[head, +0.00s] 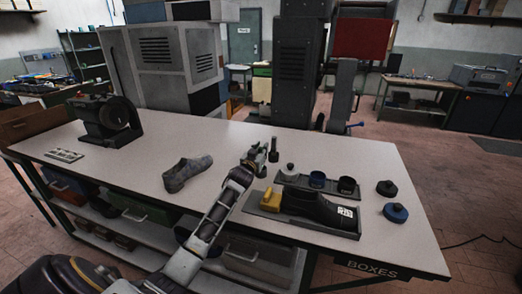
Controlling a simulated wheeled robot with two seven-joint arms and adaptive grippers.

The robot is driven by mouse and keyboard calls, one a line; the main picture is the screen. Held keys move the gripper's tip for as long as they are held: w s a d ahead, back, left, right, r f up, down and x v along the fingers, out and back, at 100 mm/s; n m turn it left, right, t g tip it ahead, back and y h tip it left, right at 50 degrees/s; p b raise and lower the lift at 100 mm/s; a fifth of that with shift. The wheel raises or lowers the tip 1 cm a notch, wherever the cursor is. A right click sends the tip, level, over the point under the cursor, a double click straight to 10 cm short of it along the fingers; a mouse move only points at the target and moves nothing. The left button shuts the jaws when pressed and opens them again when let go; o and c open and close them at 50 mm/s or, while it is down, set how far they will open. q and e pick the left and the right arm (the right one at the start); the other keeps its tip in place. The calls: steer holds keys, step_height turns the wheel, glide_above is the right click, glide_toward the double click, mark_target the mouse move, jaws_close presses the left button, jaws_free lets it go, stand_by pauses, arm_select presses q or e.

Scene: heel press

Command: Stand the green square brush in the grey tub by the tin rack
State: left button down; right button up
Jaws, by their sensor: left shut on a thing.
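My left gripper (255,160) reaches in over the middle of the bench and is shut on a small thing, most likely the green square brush. The gripper hides most of it, and its green colour does not show clearly. A small dark upright thing (273,152) shows just right of the gripper. Right of that, small round tubs stand in a row behind the black shoe: a blue-rimmed one (317,180) and a dark grey one (347,186). The gripper is apart from both. My right gripper is not in view.
A black shoe (325,212) with a white label and a yellow block (270,200) lie in a grey tray. Two round tins (395,212) sit at right. A grey shoe (187,174) lies left of my arm. A dark machine (107,120) stands at far left.

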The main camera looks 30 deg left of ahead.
arm_select(q)
steer(key=c, duration=1.1)
jaws_free()
steer(key=shift+c, duration=0.2)
steer(key=shift+s, duration=0.15)
steer(key=v, duration=1.1)
steer(key=shift+s, duration=0.35)
steer(key=shift+s+f, duration=0.1)
stand_by(0.7)
